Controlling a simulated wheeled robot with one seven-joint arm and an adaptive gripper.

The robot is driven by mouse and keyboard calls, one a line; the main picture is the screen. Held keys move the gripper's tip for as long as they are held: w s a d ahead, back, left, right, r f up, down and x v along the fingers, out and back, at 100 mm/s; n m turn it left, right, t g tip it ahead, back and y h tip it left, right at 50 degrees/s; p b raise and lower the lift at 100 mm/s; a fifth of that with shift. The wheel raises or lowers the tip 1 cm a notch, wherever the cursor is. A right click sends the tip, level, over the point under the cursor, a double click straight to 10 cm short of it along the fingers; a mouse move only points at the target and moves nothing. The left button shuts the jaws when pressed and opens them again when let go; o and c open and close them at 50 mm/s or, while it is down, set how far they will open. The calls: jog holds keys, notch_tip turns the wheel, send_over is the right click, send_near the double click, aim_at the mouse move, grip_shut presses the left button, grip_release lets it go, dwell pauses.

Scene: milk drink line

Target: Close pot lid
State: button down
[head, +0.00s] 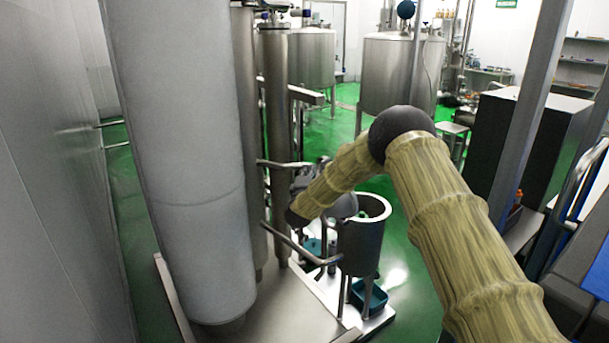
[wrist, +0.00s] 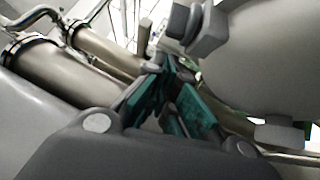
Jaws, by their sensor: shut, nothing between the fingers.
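The pot (head: 361,245) is a dark grey cylinder on legs, right of the steel columns in the head view. Its top is open, with a pale rim showing. The lid (head: 345,206), a grey disc, stands raised and tilted at the pot's left side, partly hidden by my arm. In the wrist view a large smooth grey rounded surface (wrist: 268,55), apparently the lid, fills the upper right. My gripper (wrist: 170,68) has teal finger pads; it is shut and empty, just left of that surface. I cannot tell whether they touch. In the head view the fingers cannot be made out clearly.
Steel columns (head: 272,130) and a horizontal pipe (head: 290,243) stand close left of the pot. A teal bin (head: 369,298) sits below it. Large tanks (head: 400,75) stand at the back. Green floor (head: 408,265) is clear right of the pot.

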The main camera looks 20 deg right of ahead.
jog(key=shift+w+d+r, duration=0.1)
jog(key=shift+w+d, duration=0.05)
jog(key=shift+d, duration=0.25)
jog(key=shift+w+d+r, duration=0.1)
jog(key=shift+w+d, duration=0.05)
jog(key=shift+d, duration=0.25)
